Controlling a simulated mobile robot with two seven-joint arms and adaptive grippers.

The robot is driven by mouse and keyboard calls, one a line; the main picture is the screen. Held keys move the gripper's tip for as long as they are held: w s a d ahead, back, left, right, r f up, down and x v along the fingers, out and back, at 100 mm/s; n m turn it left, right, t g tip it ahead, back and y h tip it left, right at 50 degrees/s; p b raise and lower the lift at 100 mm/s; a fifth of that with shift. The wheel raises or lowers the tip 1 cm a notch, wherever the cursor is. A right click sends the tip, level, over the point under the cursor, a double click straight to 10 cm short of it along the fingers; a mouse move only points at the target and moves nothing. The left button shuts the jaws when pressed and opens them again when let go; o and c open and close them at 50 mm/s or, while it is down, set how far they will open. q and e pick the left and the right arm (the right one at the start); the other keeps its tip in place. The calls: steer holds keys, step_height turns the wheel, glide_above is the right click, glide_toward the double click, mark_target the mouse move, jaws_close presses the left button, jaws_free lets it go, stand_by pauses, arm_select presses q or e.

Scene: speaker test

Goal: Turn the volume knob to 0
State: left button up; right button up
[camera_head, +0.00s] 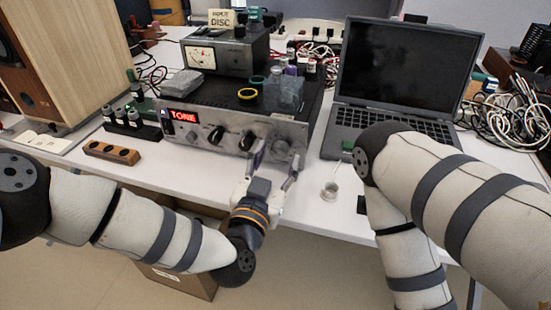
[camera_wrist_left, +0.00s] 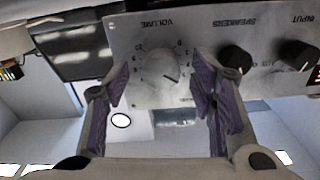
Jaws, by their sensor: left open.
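The silver amplifier (camera_head: 222,116) stands on the table with a lit red display and a row of knobs. The volume knob (camera_wrist_left: 160,68) is silver-grey and sits under the upside-down word VOLUME in the left wrist view. In the head view it is the rightmost knob (camera_head: 281,148). My left gripper (camera_head: 273,164) is open in front of it. In the left wrist view its purple-padded fingers (camera_wrist_left: 163,85) stand on either side of the knob, with gaps visible. I cannot tell the knob's exact setting. My right gripper is out of view.
Two black knobs (camera_wrist_left: 236,60) (camera_wrist_left: 297,55) sit beside the volume knob. An open laptop (camera_head: 405,75) stands right of the amplifier. A small metal cup (camera_head: 330,191) is near the table's front edge. A wooden speaker (camera_head: 75,50) stands at left.

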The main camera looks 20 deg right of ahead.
arm_select(q)
steer(key=shift+w+d, duration=0.2)
steer(key=shift+w, duration=0.1)
steer(key=shift+c, duration=0.3)
steer(key=c, duration=1.1)
